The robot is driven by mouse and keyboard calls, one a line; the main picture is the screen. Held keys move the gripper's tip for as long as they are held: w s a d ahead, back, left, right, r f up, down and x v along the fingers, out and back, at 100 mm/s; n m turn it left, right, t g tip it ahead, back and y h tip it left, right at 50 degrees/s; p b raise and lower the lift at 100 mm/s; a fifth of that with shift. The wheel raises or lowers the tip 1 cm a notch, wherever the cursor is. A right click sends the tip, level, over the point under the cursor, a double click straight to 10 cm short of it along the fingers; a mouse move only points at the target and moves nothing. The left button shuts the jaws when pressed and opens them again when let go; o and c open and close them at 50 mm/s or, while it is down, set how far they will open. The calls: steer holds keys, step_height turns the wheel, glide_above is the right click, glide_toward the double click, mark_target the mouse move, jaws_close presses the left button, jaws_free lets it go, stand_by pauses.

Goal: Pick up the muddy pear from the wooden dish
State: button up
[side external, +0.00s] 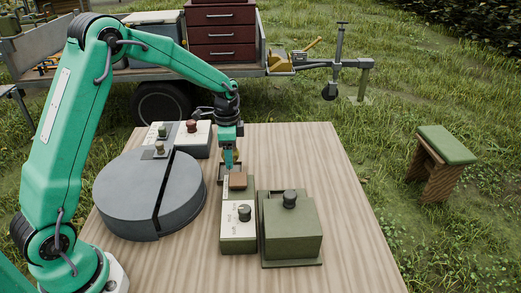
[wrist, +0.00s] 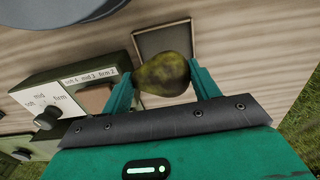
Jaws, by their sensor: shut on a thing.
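A mottled green-brown pear (wrist: 163,72) is between the two teal fingers of my gripper (wrist: 163,88) in the wrist view. The fingers press on it from both sides. In the side view my gripper (side external: 229,163) points down over the dish (side external: 222,179). The pear is mostly hidden there behind the fingers.
A firmness tester with a dial (side external: 238,228) and brown pad stands close in front of the dish. A green box with a black knob (side external: 291,225) is to its right. A grey round slotted block (side external: 125,195) is at left. The table's right side (side external: 330,180) is clear.

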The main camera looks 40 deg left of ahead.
steer(key=s+d+r, duration=0.1)
steer(key=d+r, duration=0.1)
steer(key=d, duration=0.1)
steer(key=s+d+r, duration=0.2)
steer(key=d, duration=0.1)
steer(key=s+d+r, duration=0.1)
steer(key=d+r, duration=0.1)
steer(key=d, duration=0.1)
steer(key=shift+s+d+r, duration=0.15)
steer(key=shift+s+d, duration=0.05)
steer(key=shift+d, duration=0.2)
